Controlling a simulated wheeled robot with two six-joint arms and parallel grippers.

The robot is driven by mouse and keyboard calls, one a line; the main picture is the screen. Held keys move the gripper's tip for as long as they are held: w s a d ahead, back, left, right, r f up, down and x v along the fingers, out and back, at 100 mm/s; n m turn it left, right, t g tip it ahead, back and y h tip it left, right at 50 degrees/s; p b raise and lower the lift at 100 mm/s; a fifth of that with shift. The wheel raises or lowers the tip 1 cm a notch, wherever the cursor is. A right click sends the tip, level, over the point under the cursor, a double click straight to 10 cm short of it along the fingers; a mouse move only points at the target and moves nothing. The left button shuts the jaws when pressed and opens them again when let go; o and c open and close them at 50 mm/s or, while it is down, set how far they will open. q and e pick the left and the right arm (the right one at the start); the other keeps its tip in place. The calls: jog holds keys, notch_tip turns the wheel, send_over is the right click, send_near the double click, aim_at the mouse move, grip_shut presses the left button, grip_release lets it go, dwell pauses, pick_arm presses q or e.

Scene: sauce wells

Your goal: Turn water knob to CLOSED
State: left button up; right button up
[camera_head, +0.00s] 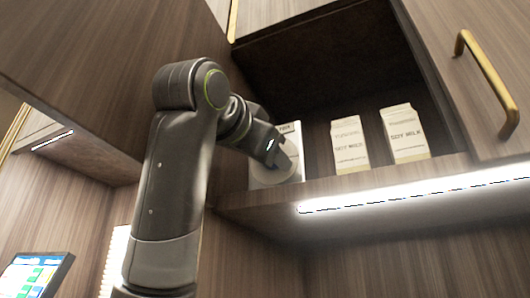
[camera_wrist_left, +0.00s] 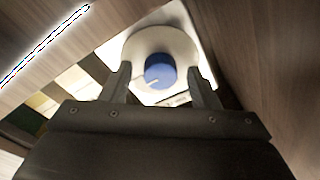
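The water knob (camera_wrist_left: 160,72) is blue and round, with a short white mark pointing to the lower left in the wrist view. It sits on a pale round plate (camera_wrist_left: 146,42) on a white panel (camera_head: 292,132) inside the open cabinet. My left gripper (camera_wrist_left: 159,68) is open, with one finger to each side of the knob and gaps showing between. In the head view my left gripper (camera_head: 272,152) is in front of the panel and hides most of the knob. The panel's lettering is too small to read. My right gripper is not in view.
Two soy milk cartons, one (camera_head: 349,144) nearer the panel and one (camera_head: 405,133) farther right, stand on the cabinet shelf. A lit strip (camera_head: 415,192) runs under the shelf edge. A cabinet door with a brass handle (camera_head: 487,83) is at the right. A screen (camera_head: 36,275) is at lower left.

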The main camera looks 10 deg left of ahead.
pick_arm(q)
jog(key=b+v, duration=0.7)
jog(key=v, duration=1)
jog(key=shift+s+b, duration=0.25)
jog(key=shift+b, duration=0.15)
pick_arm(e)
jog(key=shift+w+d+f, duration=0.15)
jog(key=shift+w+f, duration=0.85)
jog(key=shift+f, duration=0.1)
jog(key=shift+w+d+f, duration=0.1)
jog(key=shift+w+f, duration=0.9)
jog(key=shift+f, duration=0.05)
pick_arm(q)
jog(key=shift+f, duration=0.15)
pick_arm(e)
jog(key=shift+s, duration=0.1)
